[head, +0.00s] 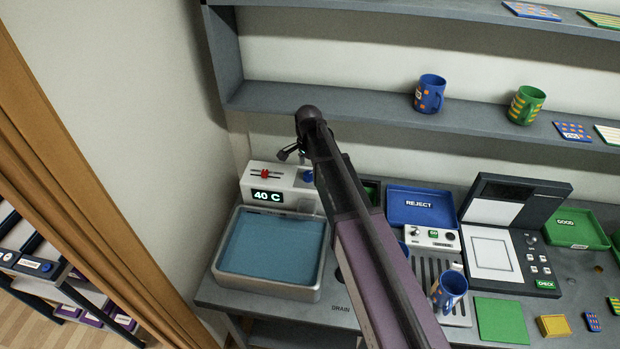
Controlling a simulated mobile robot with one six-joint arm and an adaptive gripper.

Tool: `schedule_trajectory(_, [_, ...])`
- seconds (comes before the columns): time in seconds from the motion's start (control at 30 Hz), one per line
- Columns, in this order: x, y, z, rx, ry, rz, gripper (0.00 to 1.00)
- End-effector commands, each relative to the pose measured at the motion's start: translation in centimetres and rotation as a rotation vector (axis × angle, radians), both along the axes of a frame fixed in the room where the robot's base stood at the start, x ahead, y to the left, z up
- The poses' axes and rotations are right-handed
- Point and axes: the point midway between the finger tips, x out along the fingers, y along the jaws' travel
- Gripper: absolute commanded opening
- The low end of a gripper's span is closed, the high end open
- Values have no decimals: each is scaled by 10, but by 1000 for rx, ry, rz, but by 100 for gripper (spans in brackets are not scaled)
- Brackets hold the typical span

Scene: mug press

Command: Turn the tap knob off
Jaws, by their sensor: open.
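The white tap unit (261,182) stands at the back of the basin and its display reads 40 C. A blue knob (308,175), which looks like the tap knob, sits at the unit's right side, partly hidden by my arm. A red slider (264,174) is on the unit's top left. My gripper (288,153) is open and empty, above and behind the unit, up and left of the blue knob. It looks apart from the knob, but the depth gap is hard to tell. The knob's setting cannot be read. The grey basin (264,288) holds blue water.
My arm crosses the middle of the view. A shelf (330,109) with a blue mug (430,94) and a green mug (525,105) runs above. A blue REJECT tray (422,208), press (510,235) and another blue mug (449,291) stand right of my arm. The left wall is close.

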Motion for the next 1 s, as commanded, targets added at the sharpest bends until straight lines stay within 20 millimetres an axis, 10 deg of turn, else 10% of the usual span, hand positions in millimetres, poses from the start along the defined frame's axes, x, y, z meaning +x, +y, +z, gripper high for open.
schedule_trajectory(0.83, [0,0,-28,0,0,0,85])
schedule_trajectory(1.0, [0,0,-28,0,0,0,40])
